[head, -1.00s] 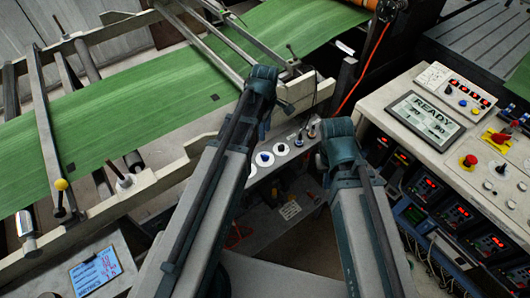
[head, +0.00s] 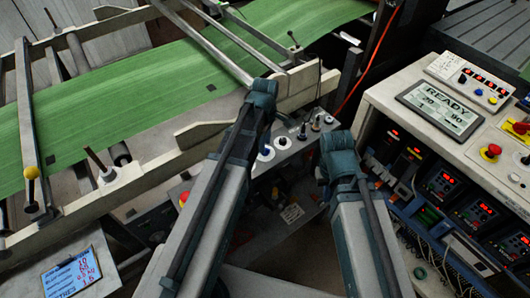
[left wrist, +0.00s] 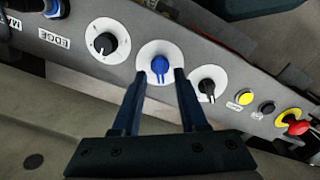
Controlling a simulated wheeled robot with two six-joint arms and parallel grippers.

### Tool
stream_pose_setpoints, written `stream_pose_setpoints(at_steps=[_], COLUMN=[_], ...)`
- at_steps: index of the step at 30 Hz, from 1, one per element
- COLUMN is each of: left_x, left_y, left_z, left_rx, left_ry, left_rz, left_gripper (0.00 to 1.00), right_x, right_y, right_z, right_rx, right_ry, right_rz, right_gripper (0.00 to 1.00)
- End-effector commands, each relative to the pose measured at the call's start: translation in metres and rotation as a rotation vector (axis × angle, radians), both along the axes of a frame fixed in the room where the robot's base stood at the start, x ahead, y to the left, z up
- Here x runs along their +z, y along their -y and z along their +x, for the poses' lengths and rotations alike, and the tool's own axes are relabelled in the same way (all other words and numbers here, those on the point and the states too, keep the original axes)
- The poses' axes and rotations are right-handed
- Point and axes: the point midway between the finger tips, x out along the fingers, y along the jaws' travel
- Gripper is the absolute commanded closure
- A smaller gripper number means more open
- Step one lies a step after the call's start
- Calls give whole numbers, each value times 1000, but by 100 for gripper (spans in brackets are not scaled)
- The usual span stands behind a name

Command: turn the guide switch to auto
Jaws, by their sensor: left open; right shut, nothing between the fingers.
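A panel (left wrist: 228,66) in the left wrist view carries a row of round knobs. A blue knob (left wrist: 160,65) on a white dial lies just ahead of my left gripper (left wrist: 160,76). Its fingers are open, one on each side of the knob's lower part; I cannot tell whether they touch it. Black knobs sit on the dials either side (left wrist: 107,45) (left wrist: 207,86). Only "EDGE" reads clearly, so the guide label is not legible. In the head view my left gripper (head: 266,130) is over the panel. My right gripper (head: 338,165) hangs to its right, fingers hidden.
A yellow button (left wrist: 246,98), a black button (left wrist: 267,107) and a red stop button (left wrist: 298,127) share the panel. A green web (head: 120,105) runs behind it. A console (head: 480,150) with a READY screen (head: 441,108) stands right of my right arm.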

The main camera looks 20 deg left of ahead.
Motion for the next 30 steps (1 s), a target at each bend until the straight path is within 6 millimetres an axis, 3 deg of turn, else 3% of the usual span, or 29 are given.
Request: stream_pose_setpoints(at_steps=[1,3,14,21,30], left_x=[-12,-16,-18,-18,-18], left_y=[0,0,0,0,0], left_z=[0,0,0,0,0], left_rx=[0,0,0,0,0], left_ry=[0,0,0,0,0], left_rz=[0,0,0,0,0], left_gripper=[57,57,57,99,100], right_x=[-12,-16,-18,-18,-18], right_y=[0,0,0,0,0], right_z=[0,0,0,0,0], right_rx=[0,0,0,0,0], right_ry=[0,0,0,0,0], right_rz=[0,0,0,0,0], right_gripper=[100,100,100,100,100])
